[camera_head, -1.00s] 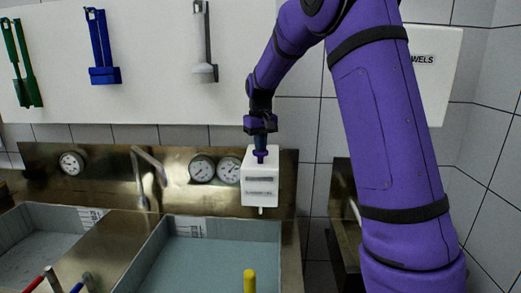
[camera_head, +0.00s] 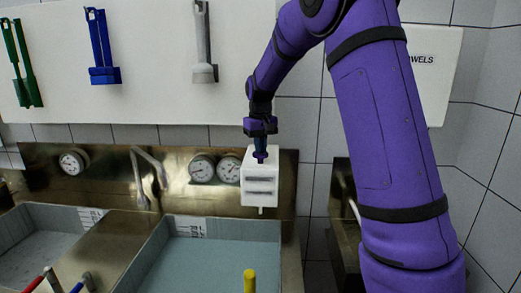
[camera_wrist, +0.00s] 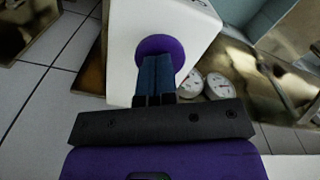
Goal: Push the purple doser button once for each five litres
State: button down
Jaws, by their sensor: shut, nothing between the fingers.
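The doser is a white box (camera_head: 259,187) on the steel back panel, above the right basin's back edge. Its purple button (camera_head: 260,157) sits on top; in the wrist view the round button (camera_wrist: 162,45) stands out from the white doser body (camera_wrist: 118,40). My gripper (camera_head: 261,150) points down from above with its dark blue fingers together and empty. In the wrist view the fingertips (camera_wrist: 156,60) overlap the button's near edge. They are at or against the button; I cannot tell how far it is pressed.
Dials (camera_head: 202,169) and a tap (camera_head: 148,170) are left of the doser. Below lie a right basin (camera_head: 225,226) with pale liquid and a left basin (camera_head: 88,216). A yellow-topped handle (camera_head: 249,281) rises in front. Tools hang on the wall board (camera_head: 150,60).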

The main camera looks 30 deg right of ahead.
jog(key=shift+r, duration=2.95)
jog(key=shift+f, duration=1.3)
jog(key=shift+f, duration=0.1)
dwell(0.5)
jog(key=shift+f, duration=2.15)
jog(key=shift+r, duration=3.55)
